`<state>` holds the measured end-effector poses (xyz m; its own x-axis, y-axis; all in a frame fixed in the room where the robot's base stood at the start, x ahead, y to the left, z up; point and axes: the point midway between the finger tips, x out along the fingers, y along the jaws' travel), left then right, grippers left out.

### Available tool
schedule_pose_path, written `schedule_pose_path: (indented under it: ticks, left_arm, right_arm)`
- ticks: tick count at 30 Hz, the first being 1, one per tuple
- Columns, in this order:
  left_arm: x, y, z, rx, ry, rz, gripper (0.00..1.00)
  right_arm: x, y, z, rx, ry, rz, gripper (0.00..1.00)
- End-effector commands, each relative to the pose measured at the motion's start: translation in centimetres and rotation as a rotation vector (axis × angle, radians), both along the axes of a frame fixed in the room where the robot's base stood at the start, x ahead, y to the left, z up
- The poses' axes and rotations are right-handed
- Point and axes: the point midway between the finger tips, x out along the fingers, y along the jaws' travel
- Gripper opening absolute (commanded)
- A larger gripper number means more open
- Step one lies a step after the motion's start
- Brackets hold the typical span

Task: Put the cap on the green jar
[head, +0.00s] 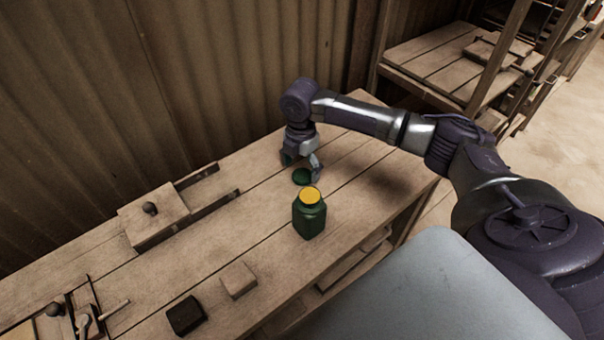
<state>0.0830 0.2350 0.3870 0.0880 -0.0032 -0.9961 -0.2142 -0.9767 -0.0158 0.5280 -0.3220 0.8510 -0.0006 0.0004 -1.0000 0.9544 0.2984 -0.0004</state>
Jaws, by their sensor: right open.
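The green jar (309,216) stands upright on the wooden bench, and its top shows a yellow-orange round face with no cap on it. A dark green round cap (302,176) lies just behind the jar, apart from it. My right gripper (301,165) points down from the arm above and behind the cap. Its fingers are open, one to the left and one to the right, close over the cap. I cannot tell whether they touch it. My left gripper is not in view.
On the bench (250,200) lie a wooden block (238,280), a black block (186,315) and a wooden slide box with a knob (152,217). More wooden parts (75,318) sit at the lower left. A corrugated wall is behind. The bench right of the jar is clear.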

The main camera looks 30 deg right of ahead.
Motion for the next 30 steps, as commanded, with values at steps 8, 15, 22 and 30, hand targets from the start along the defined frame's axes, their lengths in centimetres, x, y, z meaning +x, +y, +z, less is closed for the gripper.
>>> schedule_pose_path:
  ticks: [8,15,22,30]
  left_arm:
    - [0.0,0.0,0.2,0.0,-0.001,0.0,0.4]
    - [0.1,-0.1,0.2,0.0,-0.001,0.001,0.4]
    - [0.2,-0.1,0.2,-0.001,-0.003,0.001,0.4]
    - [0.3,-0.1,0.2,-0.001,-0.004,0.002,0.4]
  right_arm:
    - [0.0,0.0,-2.2,-0.001,-0.001,0.001,0.82]
    - [0.0,0.0,-2.2,-0.001,-0.001,0.001,0.82]
    - [0.0,0.0,-2.2,-0.001,-0.001,0.001,0.5]
    - [0.0,0.0,-2.2,-0.001,-0.001,0.0,0.42]
